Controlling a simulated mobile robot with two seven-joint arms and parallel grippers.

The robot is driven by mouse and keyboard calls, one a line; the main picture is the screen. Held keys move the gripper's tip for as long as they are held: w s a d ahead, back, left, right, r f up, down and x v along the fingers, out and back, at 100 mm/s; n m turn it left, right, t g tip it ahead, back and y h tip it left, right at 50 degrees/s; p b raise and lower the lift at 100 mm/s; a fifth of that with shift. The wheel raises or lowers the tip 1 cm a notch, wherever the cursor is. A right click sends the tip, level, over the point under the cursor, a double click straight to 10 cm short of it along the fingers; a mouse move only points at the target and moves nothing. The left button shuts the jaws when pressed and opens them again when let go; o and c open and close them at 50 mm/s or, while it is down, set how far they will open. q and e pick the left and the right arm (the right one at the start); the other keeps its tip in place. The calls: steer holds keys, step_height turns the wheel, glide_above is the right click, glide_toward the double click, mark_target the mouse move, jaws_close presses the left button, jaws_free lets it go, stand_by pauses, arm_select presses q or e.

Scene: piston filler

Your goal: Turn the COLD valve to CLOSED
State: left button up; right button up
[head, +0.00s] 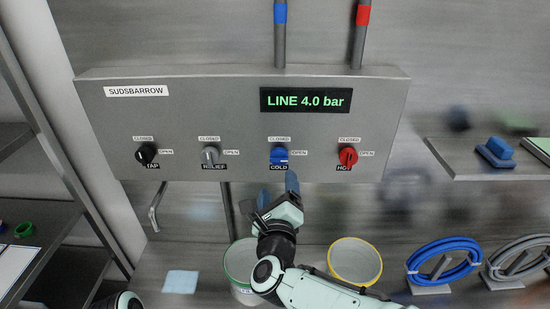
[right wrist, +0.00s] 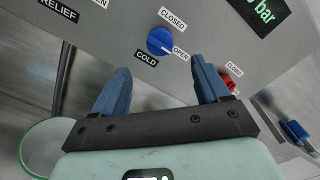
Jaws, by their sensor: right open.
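The COLD valve is a blue round knob (head: 279,155) on the grey panel (head: 230,105), with a CLOSED label above it and an OPEN label to its right. In the right wrist view the knob (right wrist: 160,41) has a white mark that points toward OPEN. My right gripper (head: 279,190) is just below the knob in the head view. In the right wrist view my right gripper (right wrist: 160,67) has its blue fingers spread wide, with nothing between them, and the knob lies beyond the fingertips. My left gripper is not in view.
A red HOT knob (head: 348,156) is right of COLD; a grey RELIEF knob (head: 210,155) and a black TAP knob (head: 146,153) are left. A display (head: 306,101) reads LINE 4.0 bar. Below are a green-rimmed bucket (head: 236,262), a yellow-rimmed bucket (head: 355,262) and a blue hose coil (head: 443,257).

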mark_target(278, 158)
steer(key=w+p, duration=0.2)
steer(key=w, duration=0.8)
steer(key=shift+p, duration=0.4)
steer(key=shift+w, duration=0.7)
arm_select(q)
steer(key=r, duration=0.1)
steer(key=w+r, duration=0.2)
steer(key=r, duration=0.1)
arm_select(e)
steer(key=c, duration=1)
